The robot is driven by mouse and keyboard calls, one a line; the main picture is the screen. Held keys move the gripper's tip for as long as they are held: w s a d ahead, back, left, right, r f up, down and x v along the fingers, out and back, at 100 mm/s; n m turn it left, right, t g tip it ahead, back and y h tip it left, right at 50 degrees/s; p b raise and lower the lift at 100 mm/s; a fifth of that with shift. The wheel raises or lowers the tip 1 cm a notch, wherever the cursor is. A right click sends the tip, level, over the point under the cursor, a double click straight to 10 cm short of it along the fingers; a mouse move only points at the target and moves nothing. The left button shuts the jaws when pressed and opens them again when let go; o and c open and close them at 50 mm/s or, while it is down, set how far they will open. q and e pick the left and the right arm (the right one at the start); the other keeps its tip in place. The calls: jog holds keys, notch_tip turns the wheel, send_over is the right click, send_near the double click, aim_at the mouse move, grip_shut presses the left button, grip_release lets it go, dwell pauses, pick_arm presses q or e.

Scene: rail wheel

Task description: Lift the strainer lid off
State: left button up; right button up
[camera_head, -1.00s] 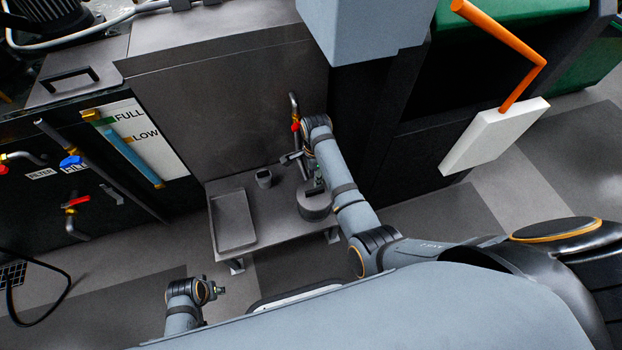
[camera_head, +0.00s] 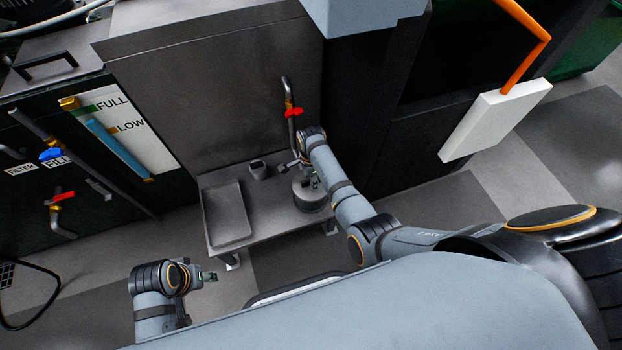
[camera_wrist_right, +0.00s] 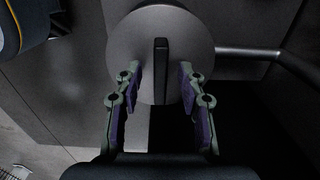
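The strainer (camera_head: 312,203) is a round grey cylinder at the right end of a low metal bench. In the right wrist view its round lid (camera_wrist_right: 202,38) is seen from above, with an upright dark fin-shaped handle (camera_wrist_right: 161,72) across its middle. My right gripper (camera_wrist_right: 160,82) is open over the lid, with one finger on each side of the handle and a gap on both sides.
A shallow tray (camera_head: 229,215) and a small cup (camera_head: 258,170) are on the bench (camera_head: 275,218) left of the strainer. A pipe with a red valve handle (camera_head: 293,112) rises behind it. A dark cabinet stands to the right, with a white block (camera_head: 495,120) and orange bar.

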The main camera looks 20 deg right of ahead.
grip_shut()
dwell(0.4)
jog(key=shift+r+p, duration=1.3)
jog(key=shift+p, duration=0.15)
notch_tip(320, 180, up, 4)
jog(key=p, duration=0.5)
